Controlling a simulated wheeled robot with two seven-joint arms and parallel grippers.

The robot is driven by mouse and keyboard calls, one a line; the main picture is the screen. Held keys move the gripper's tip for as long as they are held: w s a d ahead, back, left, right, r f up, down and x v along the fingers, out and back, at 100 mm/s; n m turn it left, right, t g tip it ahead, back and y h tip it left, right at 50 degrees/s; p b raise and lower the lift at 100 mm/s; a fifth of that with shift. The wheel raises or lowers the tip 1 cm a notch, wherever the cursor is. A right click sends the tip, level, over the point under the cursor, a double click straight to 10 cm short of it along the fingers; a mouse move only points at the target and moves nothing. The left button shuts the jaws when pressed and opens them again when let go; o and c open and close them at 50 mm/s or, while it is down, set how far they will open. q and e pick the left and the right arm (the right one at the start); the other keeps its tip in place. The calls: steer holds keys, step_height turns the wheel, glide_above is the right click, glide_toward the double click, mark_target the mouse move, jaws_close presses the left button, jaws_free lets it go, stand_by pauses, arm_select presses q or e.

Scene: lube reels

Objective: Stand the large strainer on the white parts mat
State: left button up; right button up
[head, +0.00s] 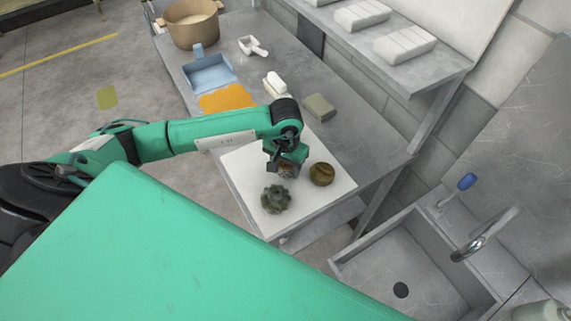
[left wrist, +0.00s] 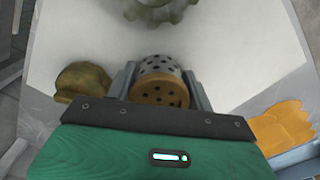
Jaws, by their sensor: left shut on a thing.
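The strainer is a small metal cylinder with holes and a brownish, perforated end; it shows in the left wrist view (left wrist: 160,82) and partly in the head view (head: 287,171). My left gripper (head: 285,163) is shut on it, one finger on each side in the left wrist view (left wrist: 160,88). It is over the white parts mat (head: 240,165); I cannot tell whether it touches the mat. A dark green toothed part (head: 275,199) and a round olive-brown part (head: 322,174) lie on the mat on either side in front. My right gripper is not in view.
An orange cloth (head: 227,97), blue dustpan (head: 208,75), white scoop (head: 253,46), tan pot (head: 192,25) and grey-green block (head: 319,107) are on the metal table. A shelf (head: 420,70) with white packs overhangs the back. A sink (head: 400,260) stands at right.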

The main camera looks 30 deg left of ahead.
arm_select(q)
steer(key=o, duration=1.1)
steer(key=shift+f, duration=0.1)
steer(key=shift+c, duration=0.2)
steer(key=shift+r+p, duration=0.25)
steer(key=shift+p, duration=0.05)
steer(key=shift+w+r+b, duration=0.1)
steer(key=shift+r+b, duration=0.15)
steer(key=shift+b, duration=0.15)
step_height(320, 180, up, 10)
steer(key=b, duration=0.3)
steer(key=shift+r, duration=0.1)
steer(key=shift+r+b, duration=0.35)
steer(key=shift+r, duration=0.25)
